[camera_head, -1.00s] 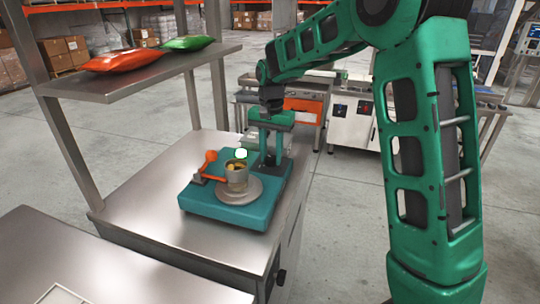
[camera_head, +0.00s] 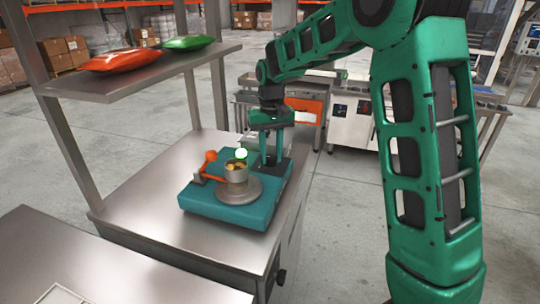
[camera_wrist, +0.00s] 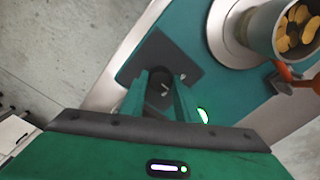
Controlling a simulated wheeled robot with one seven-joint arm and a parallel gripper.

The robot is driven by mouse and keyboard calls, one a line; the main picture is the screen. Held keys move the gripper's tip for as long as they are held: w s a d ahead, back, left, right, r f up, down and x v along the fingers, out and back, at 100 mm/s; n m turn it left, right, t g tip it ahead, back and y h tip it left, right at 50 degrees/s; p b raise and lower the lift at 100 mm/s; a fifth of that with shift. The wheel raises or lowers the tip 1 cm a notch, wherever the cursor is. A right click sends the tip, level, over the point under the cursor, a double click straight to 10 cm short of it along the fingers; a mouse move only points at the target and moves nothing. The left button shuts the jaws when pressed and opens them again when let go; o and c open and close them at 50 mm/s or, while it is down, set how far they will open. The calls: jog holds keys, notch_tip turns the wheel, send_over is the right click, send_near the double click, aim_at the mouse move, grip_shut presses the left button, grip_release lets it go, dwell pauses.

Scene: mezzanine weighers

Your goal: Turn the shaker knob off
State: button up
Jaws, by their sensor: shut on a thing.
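The shaker is a teal box (camera_head: 222,211) on the steel table, with a round grey plate (camera_head: 252,190) on top. A metal cup (camera_head: 236,173) with yellowish round pieces stands on the plate. The shaker knob (camera_wrist: 158,88) is small and dark with a pale mark, on a dark panel (camera_wrist: 181,62) at the box's back right corner. My gripper (camera_wrist: 160,95) points down there, its two fingers shut on the knob. The fingers and the gripper body hide part of the knob. In the head view the knob itself is hidden.
An orange lever (camera_head: 206,171) stands beside the cup. A shelf (camera_head: 150,72) with a red bag (camera_head: 125,60) and a green bag (camera_head: 188,43) overhangs to the left. The table (camera_head: 135,199) is bare left of the shaker.

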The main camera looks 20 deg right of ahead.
aim_at(271, 156)
jog(key=n, duration=0.7)
jog(key=shift+r, duration=0.1)
dwell(0.5)
jog(key=o, duration=1)
jog(key=shift+o, duration=0.2)
notch_tip(271, 156, up, 11)
jog(key=shift+f, duration=0.2)
